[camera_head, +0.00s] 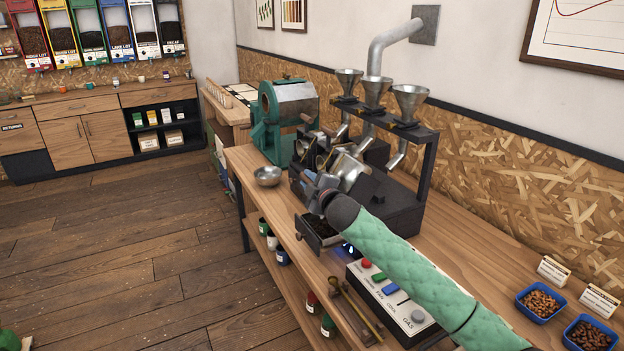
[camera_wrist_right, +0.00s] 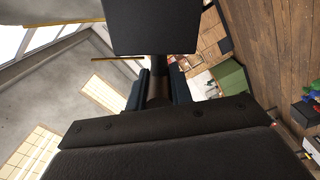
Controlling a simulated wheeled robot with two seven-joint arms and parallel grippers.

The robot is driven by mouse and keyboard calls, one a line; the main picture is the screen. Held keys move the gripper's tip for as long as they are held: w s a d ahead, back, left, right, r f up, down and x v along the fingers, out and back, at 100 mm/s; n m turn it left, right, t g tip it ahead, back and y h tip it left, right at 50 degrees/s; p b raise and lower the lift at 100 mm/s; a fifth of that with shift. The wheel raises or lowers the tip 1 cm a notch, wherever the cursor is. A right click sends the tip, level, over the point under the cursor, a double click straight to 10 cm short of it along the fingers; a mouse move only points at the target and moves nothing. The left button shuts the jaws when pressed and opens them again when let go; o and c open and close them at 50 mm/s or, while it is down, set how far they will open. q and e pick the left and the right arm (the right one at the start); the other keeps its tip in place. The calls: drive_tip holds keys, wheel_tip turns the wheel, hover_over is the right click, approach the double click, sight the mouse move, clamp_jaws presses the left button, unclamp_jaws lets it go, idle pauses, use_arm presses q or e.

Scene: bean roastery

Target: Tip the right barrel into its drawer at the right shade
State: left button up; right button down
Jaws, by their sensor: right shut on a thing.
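The small sample roaster (camera_head: 400,207) stands on the wooden bench with silver barrels under a row of funnels. The right barrel (camera_head: 347,168) is a shiny steel drum, tilted, partly hidden by my right gripper (camera_head: 326,186). In the right wrist view the gripper's two dark fingers (camera_wrist_right: 160,88) are shut on a brown-black handle (camera_wrist_right: 158,92). The handle's join to the barrel is hidden. A drawer (camera_head: 316,241) below is pulled out at the front and holds dark brown matter. The bean shade inside the barrel is hidden. My left gripper is not in view.
A control box (camera_head: 392,300) with red, green and blue buttons sits in front of my right forearm. A steel bowl (camera_head: 267,176) and a green roaster (camera_head: 287,118) stand left. Blue bean trays (camera_head: 541,303) with cards lie right.

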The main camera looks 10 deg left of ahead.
drive_tip(key=shift+s+a+f, duration=0.1)
drive_tip(key=shift+f, duration=0.15)
drive_tip(key=c, duration=1.3)
unclamp_jaws()
drive_tip(key=shift+o, duration=0.2)
drive_tip(key=shift+r, duration=0.1)
drive_tip(key=shift+s, duration=0.15)
use_arm(q)
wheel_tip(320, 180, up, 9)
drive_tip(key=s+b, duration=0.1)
drive_tip(key=b, duration=0.1)
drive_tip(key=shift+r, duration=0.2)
use_arm(e)
drive_tip(key=v, duration=0.7)
drive_tip(key=shift+s, duration=0.15)
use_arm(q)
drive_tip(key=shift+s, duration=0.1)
